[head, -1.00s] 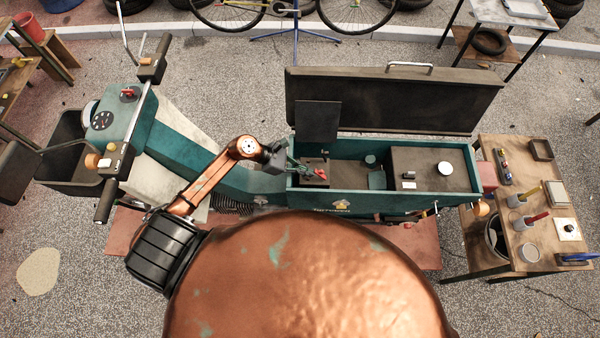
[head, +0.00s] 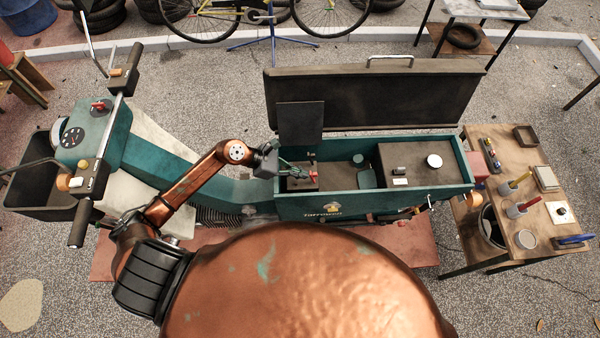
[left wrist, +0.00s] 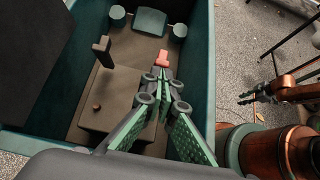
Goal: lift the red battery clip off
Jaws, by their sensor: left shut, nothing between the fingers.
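The red battery clip (head: 314,176) is small and sits at the left end of the open teal box, by the brown battery (head: 301,184). In the left wrist view the red clip (left wrist: 162,58) shows just beyond my fingertips. My left gripper (head: 290,169) reaches into the box from the left. In the left wrist view its green-padded fingers (left wrist: 164,85) are shut and empty, with the tips close to the clip; I cannot tell whether they touch it. My right gripper (left wrist: 250,97) shows small in the left wrist view, outside the box; its jaw state is unclear.
The raised dark lid (head: 380,95) stands behind the box. A dark upright panel (head: 301,122) rises beside my left gripper. A dark post (left wrist: 103,50) and a brass terminal (left wrist: 97,105) stand on the battery. A wooden side table (head: 505,160) with tools is at the right.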

